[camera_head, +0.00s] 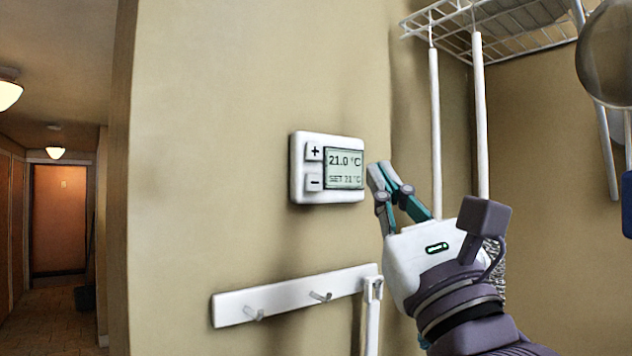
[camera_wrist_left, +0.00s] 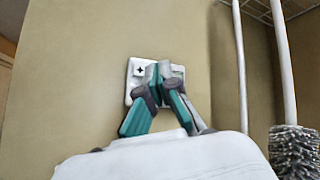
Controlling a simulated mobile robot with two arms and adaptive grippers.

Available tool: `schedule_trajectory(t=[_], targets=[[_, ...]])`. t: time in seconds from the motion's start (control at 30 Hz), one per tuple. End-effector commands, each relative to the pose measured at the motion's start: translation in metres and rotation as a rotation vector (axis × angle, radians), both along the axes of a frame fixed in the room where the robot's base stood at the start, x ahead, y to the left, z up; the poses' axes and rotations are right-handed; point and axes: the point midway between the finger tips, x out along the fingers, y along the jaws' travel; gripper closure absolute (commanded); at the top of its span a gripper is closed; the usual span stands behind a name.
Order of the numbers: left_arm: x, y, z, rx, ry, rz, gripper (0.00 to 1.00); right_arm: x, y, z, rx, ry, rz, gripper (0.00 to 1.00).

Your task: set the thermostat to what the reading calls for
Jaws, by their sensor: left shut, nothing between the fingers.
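The white thermostat (camera_head: 297,170) is fixed to the beige wall in the head view. Its plus button (camera_head: 314,151) sits above its minus button (camera_head: 314,182), left of the display (camera_head: 344,168). The display reads 21.0 °C, with a lower line that looks like SET 21 °C, not quite sharp. My left gripper (camera_head: 377,174) is shut and empty, its tips just right of the thermostat in this view. In the left wrist view the shut fingers (camera_wrist_left: 158,72) cover much of the thermostat (camera_wrist_left: 133,93), and one button shows left of them. My right gripper is out of view.
A white hook rail (camera_head: 285,297) is on the wall below the thermostat. A wire shelf (camera_head: 480,30) with white poles (camera_head: 435,130) hanging under it is at the upper right. A bristly brush (camera_wrist_left: 295,150) hangs at the right. The wall left of the thermostat is clear.

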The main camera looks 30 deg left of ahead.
Motion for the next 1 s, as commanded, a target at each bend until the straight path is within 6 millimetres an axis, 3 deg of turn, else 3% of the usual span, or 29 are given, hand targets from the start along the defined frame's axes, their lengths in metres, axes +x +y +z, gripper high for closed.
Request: schedule_trajectory(t=[0.53,1.0], targets=[[0.023,0.067,0.001,0.001,0.0,0.004,1.0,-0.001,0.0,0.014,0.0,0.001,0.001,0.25],[0.027,0.078,0.0,0.0,0.0,0.002,1.0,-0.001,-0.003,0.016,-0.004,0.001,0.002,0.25]])
